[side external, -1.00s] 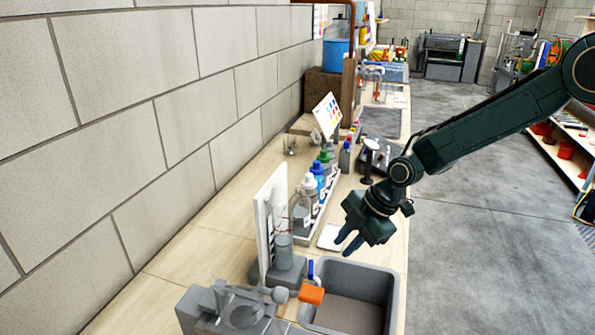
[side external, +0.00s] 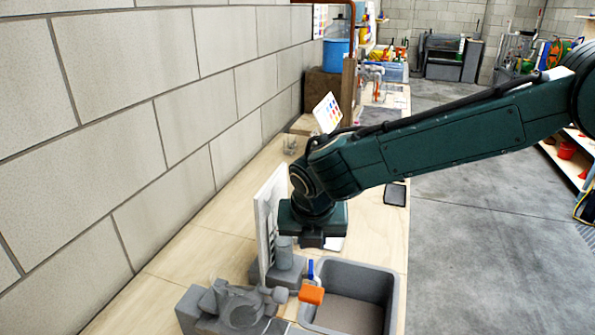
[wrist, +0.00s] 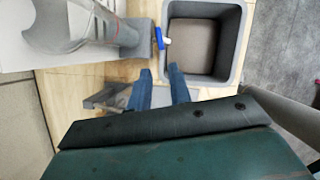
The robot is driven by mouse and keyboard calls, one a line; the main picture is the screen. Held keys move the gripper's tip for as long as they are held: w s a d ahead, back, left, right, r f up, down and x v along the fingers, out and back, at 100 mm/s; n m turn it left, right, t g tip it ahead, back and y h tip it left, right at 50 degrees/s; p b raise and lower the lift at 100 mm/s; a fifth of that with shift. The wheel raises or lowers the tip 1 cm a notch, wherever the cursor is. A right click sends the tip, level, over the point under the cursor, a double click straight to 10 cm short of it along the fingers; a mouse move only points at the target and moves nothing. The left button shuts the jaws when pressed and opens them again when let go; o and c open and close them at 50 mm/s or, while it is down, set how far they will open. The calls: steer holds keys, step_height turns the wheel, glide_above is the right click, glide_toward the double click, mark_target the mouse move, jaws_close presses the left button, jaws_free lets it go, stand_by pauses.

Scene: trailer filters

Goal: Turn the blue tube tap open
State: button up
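The blue tube tap (side external: 311,269) is a small blue handle beside the left rim of the grey basin. In the wrist view the blue tap (wrist: 159,38) stands near the basin's edge, with a small white part next to it. My gripper (side external: 312,240) is above the bench, behind the tap in the side view; its fingers are mostly hidden there. In the wrist view my gripper (wrist: 159,70) shows two blue fingers apart with an empty gap. The tap lies beyond the fingertips, roughly in line with the gap, and nothing touches it.
The grey basin (side external: 394,300) is right of the tap. An orange block (side external: 311,294) sits at its near left side. A grey apparatus (side external: 240,308) stands at the front left. An upright white board (side external: 268,215) and a grey cylinder (side external: 285,252) are close to my gripper's left.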

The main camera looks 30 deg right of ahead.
mark_target(311, 268)
steer(key=x, duration=1.4)
steer(key=shift+s, duration=0.1)
jaws_close()
